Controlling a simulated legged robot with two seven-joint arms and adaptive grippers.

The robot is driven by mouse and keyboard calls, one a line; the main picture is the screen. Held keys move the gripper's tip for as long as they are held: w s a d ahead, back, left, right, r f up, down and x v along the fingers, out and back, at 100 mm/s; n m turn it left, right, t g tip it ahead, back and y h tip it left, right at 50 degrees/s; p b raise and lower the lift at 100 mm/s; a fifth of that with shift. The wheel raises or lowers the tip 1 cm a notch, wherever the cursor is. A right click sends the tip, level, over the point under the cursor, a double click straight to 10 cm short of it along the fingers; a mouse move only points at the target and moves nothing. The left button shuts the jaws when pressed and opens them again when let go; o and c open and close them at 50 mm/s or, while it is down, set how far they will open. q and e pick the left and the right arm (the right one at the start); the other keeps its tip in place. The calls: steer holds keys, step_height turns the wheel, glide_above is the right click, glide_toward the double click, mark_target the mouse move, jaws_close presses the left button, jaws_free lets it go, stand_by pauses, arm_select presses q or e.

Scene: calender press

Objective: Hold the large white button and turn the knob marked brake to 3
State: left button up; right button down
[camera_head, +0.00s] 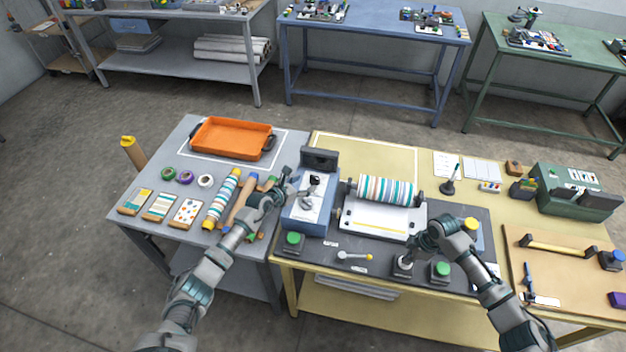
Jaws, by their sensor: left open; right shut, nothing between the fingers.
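A blue-grey control box (303,222) with a pale top panel stands left of the striped roller. A dark knob (314,180) shows on that panel; its markings are too small to read, so I cannot tell whether it is the brake knob or its setting. My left gripper (304,194) is open over the panel, close to the knob, and hides part of it. My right gripper (406,254) is shut and empty, pointing down at a small dark box with a pale top (402,267). This may be the large white button; the fingers partly hide it, and I cannot tell whether they touch it.
Green buttons sit at the mat's front left (293,239) and right of my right gripper (441,269). The striped roller (386,190) stands behind a white plate (372,221). An orange tray (232,138) is at left.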

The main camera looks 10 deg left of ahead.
mark_target(314, 179)
arm_select(q)
steer(key=shift+x, duration=2.95)
steer(key=c, duration=1.1)
steer(key=shift+s+d+f, duration=0.1)
steer(key=shift+c, duration=0.2)
